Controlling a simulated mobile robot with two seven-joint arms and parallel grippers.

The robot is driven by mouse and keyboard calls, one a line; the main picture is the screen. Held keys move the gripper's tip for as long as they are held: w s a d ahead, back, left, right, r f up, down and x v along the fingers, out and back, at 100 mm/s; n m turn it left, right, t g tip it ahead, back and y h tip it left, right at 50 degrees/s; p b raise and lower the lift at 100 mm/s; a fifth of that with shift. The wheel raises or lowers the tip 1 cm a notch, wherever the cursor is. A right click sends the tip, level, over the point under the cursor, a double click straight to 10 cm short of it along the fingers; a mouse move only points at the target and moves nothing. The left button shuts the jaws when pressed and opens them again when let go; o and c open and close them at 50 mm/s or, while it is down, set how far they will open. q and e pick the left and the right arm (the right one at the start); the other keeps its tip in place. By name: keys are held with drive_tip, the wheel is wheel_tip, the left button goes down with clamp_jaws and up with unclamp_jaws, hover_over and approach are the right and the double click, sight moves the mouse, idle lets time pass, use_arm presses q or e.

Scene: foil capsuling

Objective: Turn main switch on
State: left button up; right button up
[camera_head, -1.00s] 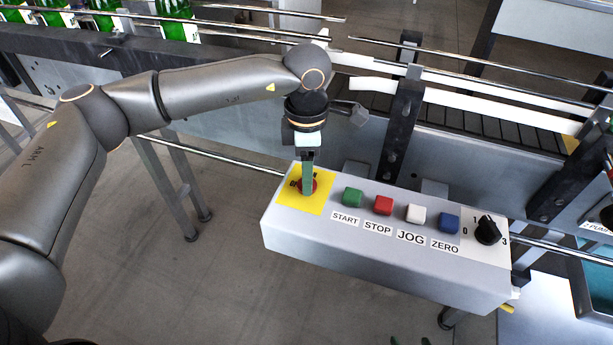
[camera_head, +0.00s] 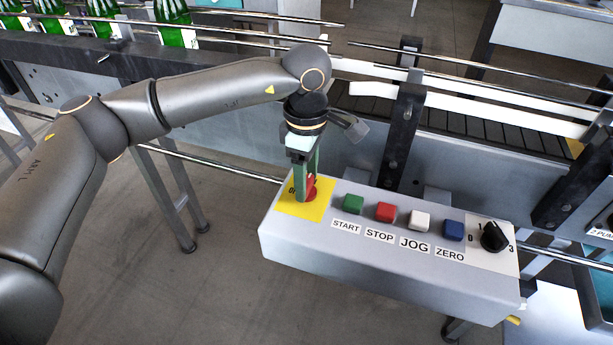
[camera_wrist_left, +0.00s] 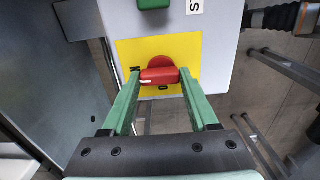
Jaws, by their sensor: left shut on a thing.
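The main switch (camera_head: 312,189) is a red rotary knob on a yellow plate (camera_head: 318,211) at the left end of the grey control box (camera_head: 380,270). My left gripper (camera_head: 306,192) points down at it, its green fingers on either side of the red handle. In the left wrist view the switch handle (camera_wrist_left: 159,76) lies crosswise between the fingertips of the left gripper (camera_wrist_left: 160,82), which are shut on it. The switch's markings are partly hidden by the fingers. My right gripper is not in view.
Right of the switch are a green START button (camera_head: 353,204), a red STOP button (camera_head: 386,212), a white JOG button (camera_head: 420,220), a blue ZERO button (camera_head: 453,230) and a black selector knob (camera_head: 493,237). The conveyor with rails and green bottles (camera_head: 103,8) runs behind.

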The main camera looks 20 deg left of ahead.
use_arm(q)
drive_tip(key=o, duration=1.4)
drive_tip(key=shift+r, duration=0.15)
wheel_tip(320, 180, up, 12)
drive_tip(key=shift+r+p, duration=0.15)
drive_tip(key=shift+p, duration=0.2)
